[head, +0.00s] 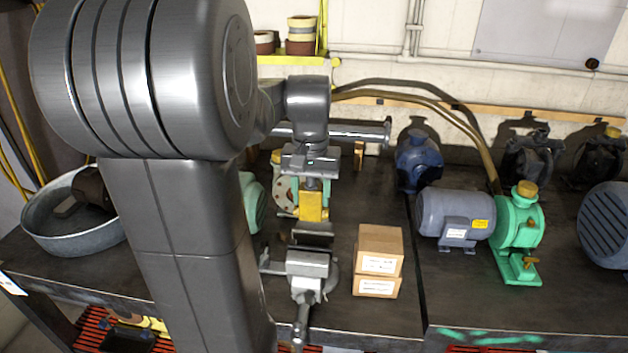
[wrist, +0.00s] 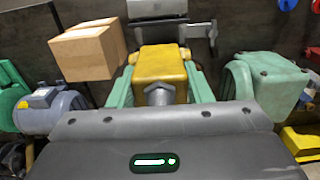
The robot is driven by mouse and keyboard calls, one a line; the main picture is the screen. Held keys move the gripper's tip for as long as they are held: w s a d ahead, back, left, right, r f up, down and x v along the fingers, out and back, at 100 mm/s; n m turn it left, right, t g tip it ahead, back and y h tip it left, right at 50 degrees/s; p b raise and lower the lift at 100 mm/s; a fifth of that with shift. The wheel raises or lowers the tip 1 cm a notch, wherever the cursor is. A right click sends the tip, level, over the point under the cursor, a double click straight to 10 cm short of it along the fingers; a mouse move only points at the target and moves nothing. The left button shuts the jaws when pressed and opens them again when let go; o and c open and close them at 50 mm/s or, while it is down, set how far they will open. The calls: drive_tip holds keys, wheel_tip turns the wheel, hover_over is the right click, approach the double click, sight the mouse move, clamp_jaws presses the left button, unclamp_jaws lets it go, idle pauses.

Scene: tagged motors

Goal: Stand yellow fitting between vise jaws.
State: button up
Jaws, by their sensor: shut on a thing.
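The yellow fitting (head: 312,206) is a blocky piece held upright below my gripper (head: 312,183) in the head view. In the wrist view, the fitting (wrist: 163,66) shows a grey hex end toward the camera, with green bars along both sides that look like my fingers (wrist: 162,92). My gripper is shut on it. The grey vise (head: 307,264) stands on the bench just in front of the fitting. Part of the vise (wrist: 165,8) also shows past the fitting in the wrist view. The fitting's lower end and its exact height against the jaws are hidden.
A stack of cardboard boxes (head: 378,262) stands close right of the vise. A grey motor (head: 455,215) and green pump (head: 518,235) are farther right. Another green housing (head: 252,203) is left of the fitting. A metal basin (head: 75,236) sits at the far left.

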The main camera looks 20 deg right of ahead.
sight(311, 233)
drive_tip(key=shift+s+f+b, duration=0.15)
drive_tip(key=shift+f+b, duration=0.25)
drive_tip(key=shift+f, duration=0.05)
wheel_tip(311, 233, down, 11)
drive_tip(key=b, duration=0.8)
drive_tip(key=shift+r, duration=0.2)
drive_tip(key=o, duration=1.2)
drive_tip(key=shift+c, duration=0.2)
wheel_tip(311, 233, up, 14)
drive_tip(key=shift+f, duration=0.1)
